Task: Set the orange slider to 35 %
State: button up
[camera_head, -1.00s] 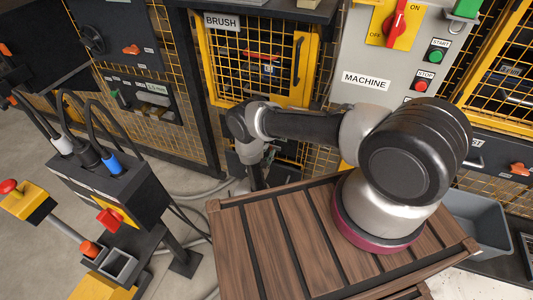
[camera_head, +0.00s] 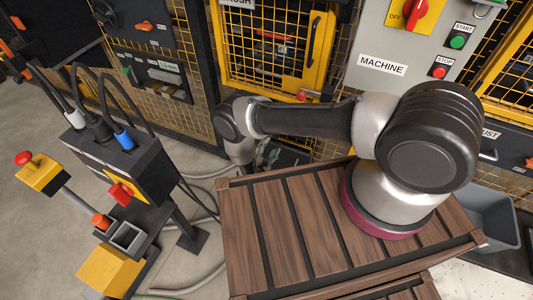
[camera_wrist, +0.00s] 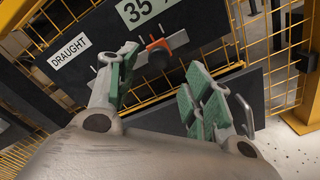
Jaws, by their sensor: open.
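The orange slider (camera_wrist: 158,46) has an orange cap and a dark round body. The left finger covers part of the slot. In the head view my gripper is small and partly hidden behind my arm.
A yellow mesh gate (camera_head: 275,45) and a grey MACHINE box (camera_head: 420,40) with a red switch stand behind my arm. A black stand (camera_head: 120,165) with cables is at left. A metal handle (camera_wrist: 243,112) is right of my fingers. A grey bin (camera_head: 490,220) is at right.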

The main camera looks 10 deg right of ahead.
jog(key=shift+v, duration=1.8)
jog(key=shift+s+a, duration=0.1)
